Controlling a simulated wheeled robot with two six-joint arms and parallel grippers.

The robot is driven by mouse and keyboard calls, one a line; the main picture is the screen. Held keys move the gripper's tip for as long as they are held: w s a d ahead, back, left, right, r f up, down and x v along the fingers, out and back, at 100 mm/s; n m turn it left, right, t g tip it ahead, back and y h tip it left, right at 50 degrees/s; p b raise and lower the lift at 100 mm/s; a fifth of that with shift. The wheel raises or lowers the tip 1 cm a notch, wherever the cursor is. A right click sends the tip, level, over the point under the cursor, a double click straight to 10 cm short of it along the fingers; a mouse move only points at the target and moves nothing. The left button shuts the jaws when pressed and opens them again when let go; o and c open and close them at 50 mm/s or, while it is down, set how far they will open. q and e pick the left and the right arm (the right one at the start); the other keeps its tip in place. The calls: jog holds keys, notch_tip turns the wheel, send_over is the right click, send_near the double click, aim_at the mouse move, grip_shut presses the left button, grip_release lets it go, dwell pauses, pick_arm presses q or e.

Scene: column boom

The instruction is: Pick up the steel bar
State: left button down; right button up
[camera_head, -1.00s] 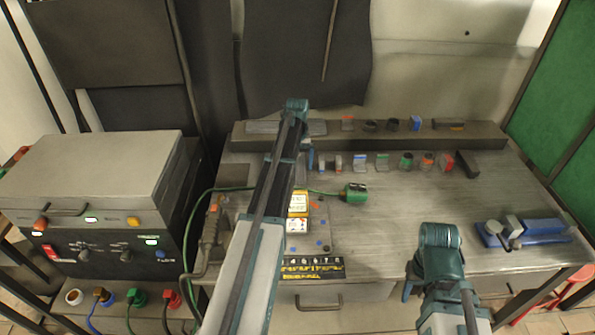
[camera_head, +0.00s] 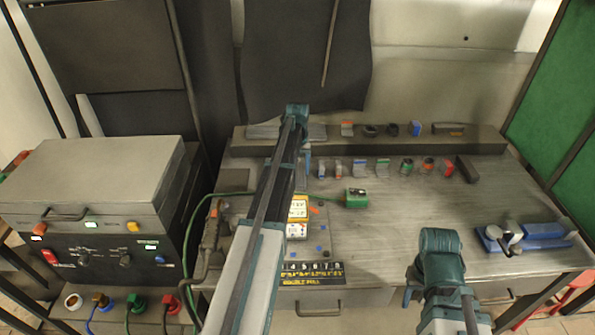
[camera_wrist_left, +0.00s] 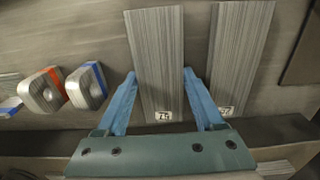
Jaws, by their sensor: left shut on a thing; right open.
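Two flat brushed steel bars lie side by side in the left wrist view, each with a small white label at its near end. My left gripper (camera_wrist_left: 162,88) has its blue fingers on either side of one steel bar (camera_wrist_left: 157,52) and is shut on it. The other bar (camera_wrist_left: 238,50) lies just right of the fingers. In the head view my left gripper (camera_head: 298,115) is over the back ledge, and its arm hides part of the flat metal (camera_head: 264,132) there. My right gripper (camera_head: 440,245) is open over the bench's front edge; its fingertips are mostly hidden.
Several small blocks and rings line the ledge (camera_head: 470,143) and the bench in front of it. A black-and-grey machine (camera_head: 95,205) is at left. The bench's middle right is clear.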

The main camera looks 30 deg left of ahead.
aim_at(298, 170)
pick_arm(q)
jog(key=shift+r, duration=0.1)
jog(key=shift+r+p, duration=4.05)
jog(key=shift+p, duration=0.1)
jog(key=shift+r, duration=0.1)
